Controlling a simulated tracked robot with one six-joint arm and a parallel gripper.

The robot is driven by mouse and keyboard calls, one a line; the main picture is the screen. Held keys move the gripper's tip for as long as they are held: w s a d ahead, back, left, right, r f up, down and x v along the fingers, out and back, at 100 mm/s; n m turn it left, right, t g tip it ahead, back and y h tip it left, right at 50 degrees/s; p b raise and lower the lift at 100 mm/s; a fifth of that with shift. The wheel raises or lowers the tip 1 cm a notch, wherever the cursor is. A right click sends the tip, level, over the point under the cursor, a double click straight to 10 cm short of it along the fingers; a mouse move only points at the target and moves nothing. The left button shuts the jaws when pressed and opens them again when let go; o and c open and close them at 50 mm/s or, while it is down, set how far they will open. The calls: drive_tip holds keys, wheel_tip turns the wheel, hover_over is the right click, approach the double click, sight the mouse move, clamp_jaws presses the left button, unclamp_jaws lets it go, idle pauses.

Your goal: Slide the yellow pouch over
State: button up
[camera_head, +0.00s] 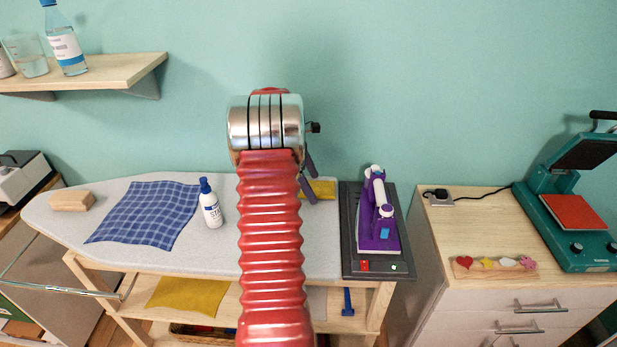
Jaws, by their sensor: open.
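A small yellow pouch (325,187) lies flat on the grey ironing board (325,235), near its back edge and left of the iron stand. Its left part is hidden behind my arm and gripper fingers. My gripper (316,190) is open, with two dark purple fingers pointing down and right beside and partly in front of the pouch. Whether the fingers touch the pouch, I cannot tell. I see nothing between the fingers.
A purple iron (378,215) stands on a dark stand (349,262) just right of the pouch. A yellow cloth (188,296) lies on the lower shelf.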

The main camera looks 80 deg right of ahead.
drive_tip(key=c, duration=1.1)
drive_tip(key=shift+c, duration=0.2)
drive_tip(key=shift+a, duration=0.1)
